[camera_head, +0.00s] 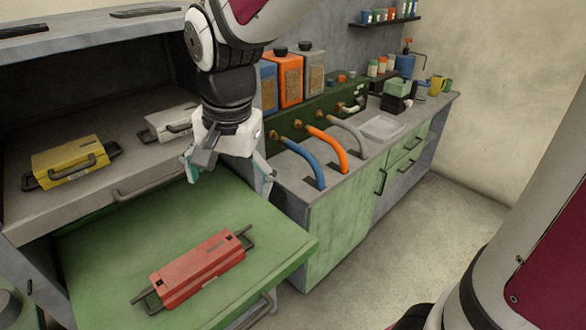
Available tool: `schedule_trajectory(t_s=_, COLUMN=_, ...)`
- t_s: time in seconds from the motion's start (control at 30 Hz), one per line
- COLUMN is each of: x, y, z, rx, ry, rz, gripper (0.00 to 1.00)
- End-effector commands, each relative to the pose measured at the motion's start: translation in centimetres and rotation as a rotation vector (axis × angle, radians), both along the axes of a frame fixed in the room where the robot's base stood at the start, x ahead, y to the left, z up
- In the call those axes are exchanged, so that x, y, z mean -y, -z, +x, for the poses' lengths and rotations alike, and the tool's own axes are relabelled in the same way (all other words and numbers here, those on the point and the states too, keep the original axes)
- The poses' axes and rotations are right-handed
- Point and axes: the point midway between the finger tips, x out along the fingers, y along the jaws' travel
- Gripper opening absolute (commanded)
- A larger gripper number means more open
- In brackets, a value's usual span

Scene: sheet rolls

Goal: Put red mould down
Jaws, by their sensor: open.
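The red mould (201,267) is a long box with a dark handle at each end. It lies flat on the green pulled-out shelf (120,235), set at a slant. My gripper (229,184) is open and empty, with its fingers apart, pointing down. It shows above and behind the red mould in the picture, apart from it. Nothing hides the mould.
A yellow mould (70,160) and a white mould (170,122) sit on the grey upper shelf (100,197) at the left. At right, a counter holds blue, orange and grey hoses (330,147), canisters (290,76) and a white tray (381,127). The floor (400,240) is clear.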

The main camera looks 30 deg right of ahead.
Motion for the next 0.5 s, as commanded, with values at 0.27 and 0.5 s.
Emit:
schedule_trajectory(t_s=0.27, x=5.3, y=-5.0, z=-7.7, rx=0.17, ry=-0.356, rz=-0.119, gripper=0.93)
schedule_trajectory(t_s=0.5, x=7.6, y=-5.9, z=-12.8, rx=0.259, ry=-0.593, rz=-0.245, gripper=0.93)
